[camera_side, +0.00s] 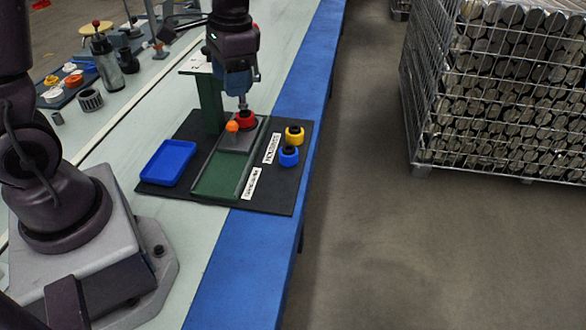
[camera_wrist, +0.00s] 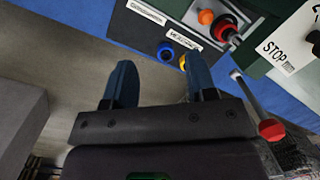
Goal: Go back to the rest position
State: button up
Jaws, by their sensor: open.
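My gripper (camera_side: 238,88) hangs over the work mat beside the green press post, fingers pointing down. In the wrist view its two blue fingers (camera_wrist: 160,85) stand wide apart with nothing between them. A red ring part (camera_side: 246,117) sits at the far end of the green fixture (camera_side: 215,178), below a metal rod; it also shows in the wrist view (camera_wrist: 224,28). An orange piece (camera_side: 232,127) is beside it. A yellow ring part (camera_side: 294,136) and a blue ring part (camera_side: 288,156) stand at the mat's right side.
A blue tray (camera_side: 168,162) lies on the black mat (camera_side: 270,203). The green post (camera_side: 210,105) rises close to my gripper. A lever with a red knob (camera_wrist: 271,129) shows at right in the wrist view. A wire cage of metal cylinders (camera_side: 500,95) stands across the floor.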

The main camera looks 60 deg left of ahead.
jog(key=s+d+r+n+t+h, duration=0.1)
jog(key=s+d+r+t, duration=0.5)
jog(key=s+d+r, duration=0.2)
jog(key=s+r, duration=0.2)
jog(key=s, duration=0.2)
jog(key=shift+r+t, duration=0.3)
jog(key=shift+r, duration=0.05)
